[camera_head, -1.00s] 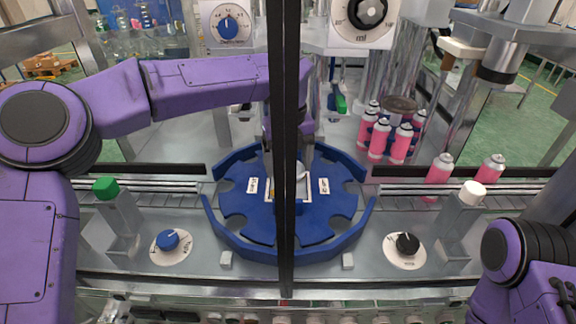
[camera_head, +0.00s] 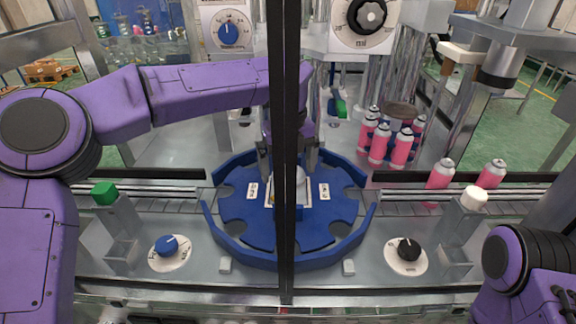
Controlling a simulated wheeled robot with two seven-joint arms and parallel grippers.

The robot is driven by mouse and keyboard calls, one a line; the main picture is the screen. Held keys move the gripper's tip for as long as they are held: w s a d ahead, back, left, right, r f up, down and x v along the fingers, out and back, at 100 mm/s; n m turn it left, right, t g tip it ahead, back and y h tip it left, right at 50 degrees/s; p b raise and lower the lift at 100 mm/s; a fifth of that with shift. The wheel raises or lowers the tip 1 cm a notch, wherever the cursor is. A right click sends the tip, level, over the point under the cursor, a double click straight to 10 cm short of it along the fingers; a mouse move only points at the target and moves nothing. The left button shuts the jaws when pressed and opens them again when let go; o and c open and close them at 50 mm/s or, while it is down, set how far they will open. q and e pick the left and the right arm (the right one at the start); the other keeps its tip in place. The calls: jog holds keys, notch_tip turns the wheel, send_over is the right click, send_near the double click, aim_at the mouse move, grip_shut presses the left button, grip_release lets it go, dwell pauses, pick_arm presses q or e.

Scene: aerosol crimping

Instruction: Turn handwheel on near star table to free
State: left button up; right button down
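The near star table (camera_head: 250,229) is a blue notched disc inside a blue guide ring, in the middle of the view. Two small white labels lie on it, left (camera_head: 252,190) and right (camera_head: 324,190) of the centre. A white plate with a pale handwheel (camera_head: 301,178) sits at its hub, partly hidden by a dark vertical frame bar. My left gripper (camera_head: 290,172) reaches in from the left behind this bar, fingers pointing down, one on each side of the hub. The fingers look spread apart. My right gripper is out of the picture; only my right arm shows at the lower right.
The dark frame bar (camera_head: 287,120) crosses in front of the table. Pink cans (camera_head: 379,143) stand behind at the right, and two more on the right conveyor (camera_head: 440,174). A blue knob (camera_head: 167,245) and a black knob (camera_head: 407,249) sit on the front deck.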

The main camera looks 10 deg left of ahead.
aim_at(288, 172)
pick_arm(q)
notch_tip(288, 172, up, 10)
jog(key=shift+r, duration=0.15)
